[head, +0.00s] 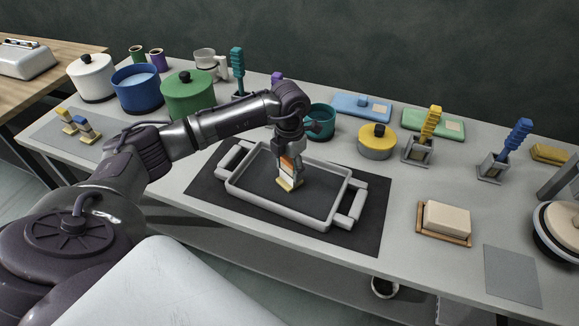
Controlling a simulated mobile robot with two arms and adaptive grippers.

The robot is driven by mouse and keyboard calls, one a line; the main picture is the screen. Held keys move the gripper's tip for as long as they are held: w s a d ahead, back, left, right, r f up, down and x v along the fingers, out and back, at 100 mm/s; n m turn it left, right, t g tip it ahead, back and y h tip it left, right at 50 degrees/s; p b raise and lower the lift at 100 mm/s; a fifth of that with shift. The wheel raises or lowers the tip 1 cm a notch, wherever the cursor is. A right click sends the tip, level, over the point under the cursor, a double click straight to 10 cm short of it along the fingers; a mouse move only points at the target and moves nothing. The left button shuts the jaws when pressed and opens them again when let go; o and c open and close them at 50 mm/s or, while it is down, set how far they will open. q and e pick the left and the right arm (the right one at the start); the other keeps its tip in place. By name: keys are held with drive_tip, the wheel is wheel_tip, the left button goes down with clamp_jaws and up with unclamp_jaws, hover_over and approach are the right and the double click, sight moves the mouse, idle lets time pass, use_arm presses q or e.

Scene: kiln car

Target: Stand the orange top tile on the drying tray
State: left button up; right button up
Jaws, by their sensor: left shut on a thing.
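The orange top tile (287,165) is a small piece with an orange upper part, a pale middle and a yellowish foot. My left gripper (291,160) points down and is shut on it, partly hiding it. The tile is roughly upright over the floor of the drying tray. I cannot tell whether its foot touches the tray. The drying tray (240,191) is a grey, shallow rectangle with a raised rim and a handle at each end. It lies on a dark mat and is otherwise empty. My right gripper is out of view.
Two small pieces, one yellow-topped (66,119) and one blue-topped (85,127), stand on a grey mat (50,133) at the left. Pots, including a green pot (188,97), line the back. A teal pot (320,121) is close behind the tray. A soap-like block (447,219) is to the right.

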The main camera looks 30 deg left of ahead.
use_arm(q)
drive_tip(key=o, duration=1.3)
drive_tip(key=shift+r, duration=0.1)
drive_tip(key=shift+r+p, duration=2.6)
drive_tip(key=shift+r, duration=1.3)
wheel_tip(320, 180, up, 12)
